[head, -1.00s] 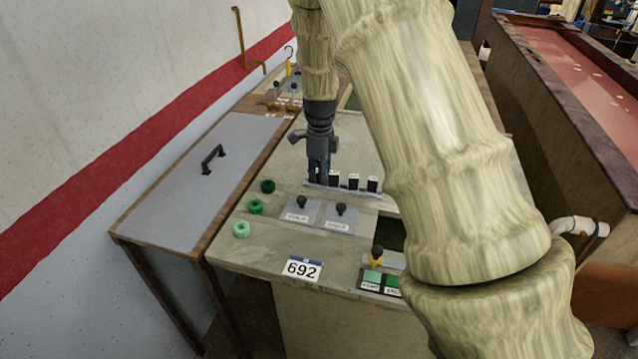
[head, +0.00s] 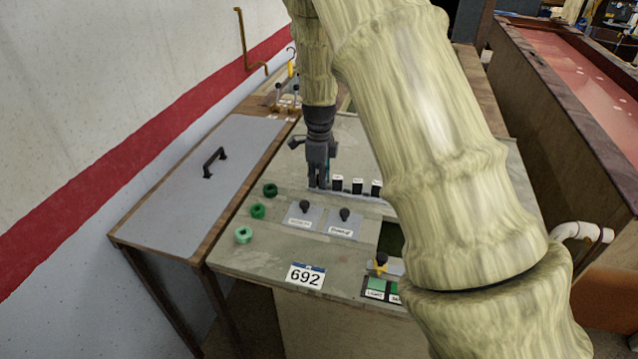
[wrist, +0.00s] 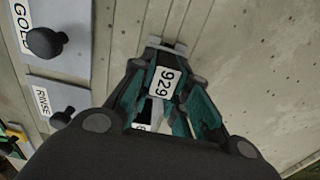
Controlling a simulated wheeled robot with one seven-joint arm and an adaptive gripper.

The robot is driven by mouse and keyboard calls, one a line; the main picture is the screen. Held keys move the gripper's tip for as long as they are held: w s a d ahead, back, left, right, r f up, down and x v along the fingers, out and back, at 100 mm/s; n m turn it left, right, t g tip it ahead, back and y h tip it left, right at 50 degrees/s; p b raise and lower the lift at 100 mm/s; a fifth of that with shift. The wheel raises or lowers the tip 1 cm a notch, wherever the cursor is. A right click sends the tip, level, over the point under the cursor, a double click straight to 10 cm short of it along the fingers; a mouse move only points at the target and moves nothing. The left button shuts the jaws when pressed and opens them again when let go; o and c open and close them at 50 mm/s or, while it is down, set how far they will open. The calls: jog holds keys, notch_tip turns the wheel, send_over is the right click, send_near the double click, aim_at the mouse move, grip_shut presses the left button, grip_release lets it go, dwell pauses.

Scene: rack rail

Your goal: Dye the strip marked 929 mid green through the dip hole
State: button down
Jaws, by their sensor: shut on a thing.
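My gripper (head: 319,186) points down at the left end of the rail (head: 350,196) on the bench top. In the wrist view its fingers (wrist: 165,100) are shut on a piece with a white label reading 929 (wrist: 166,82), the strip marked 929. In the head view the fingers hide this strip, and I cannot tell whether it is clear of the rail.
Black blocks with white tops (head: 358,186) stand along the rail right of my gripper. Two grey plates with black knobs (head: 304,207) lie in front. A plate labelled RINSE (wrist: 57,103) shows in the wrist view.

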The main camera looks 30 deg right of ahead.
jog(key=shift+r+p, duration=4.45)
jog(key=shift+r, duration=1.05)
